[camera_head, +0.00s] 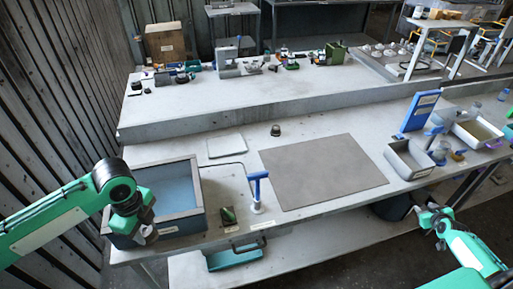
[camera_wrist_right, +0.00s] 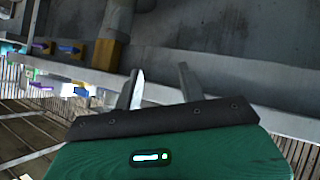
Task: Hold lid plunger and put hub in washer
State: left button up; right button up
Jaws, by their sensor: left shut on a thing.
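The washer (camera_head: 194,174) is a grey-rimmed box with a light blue inside, at the left of the front table. A blue T-handled plunger (camera_head: 258,184) stands upright right of it, on a pale base. My right gripper (camera_head: 428,222) is beyond the table's front right edge. In the right wrist view it is open and empty (camera_wrist_right: 160,76).
A grey mat (camera_head: 325,170) covers the table's middle. A grey bin (camera_head: 408,160) and a blue stand (camera_head: 420,112) are at the right.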

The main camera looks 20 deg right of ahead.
jog(key=w+d+r+t, duration=0.1)
jog(key=w+r+t, duration=0.1)
jog(key=w+r, duration=0.5)
jog(key=w+d+r+t, duration=0.1)
jog(key=w+r, duration=0.2)
jog(key=r, duration=0.7)
jog(key=w+a+f+n+g+y, duration=0.1)
jog(key=w+a+n+y, duration=0.15)
jog(key=w+a, duration=0.45)
jog(key=w+a+f+n+y, duration=0.15)
jog(key=a+y, duration=0.25)
jog(key=a, duration=0.7)
jog(key=n+g+y, duration=0.1)
jog(key=n+g, duration=1.1)
jog(key=n, duration=0.2)
send_near(258, 172)
jog(key=shift+w+a+f, duration=0.2)
jog(key=shift+w+f, duration=0.05)
jog(key=shift+f, duration=0.3)
jog(key=shift+s+a+r+n+h, duration=0.2)
jog(key=shift+s+r+n+h, duration=0.1)
jog(key=shift+r+n+h, duration=0.1)
jog(key=f, duration=0.4)
jog(key=a+f, duration=0.1)
jog(key=f, duration=0.7)
jog(key=shift+a, duration=0.15)
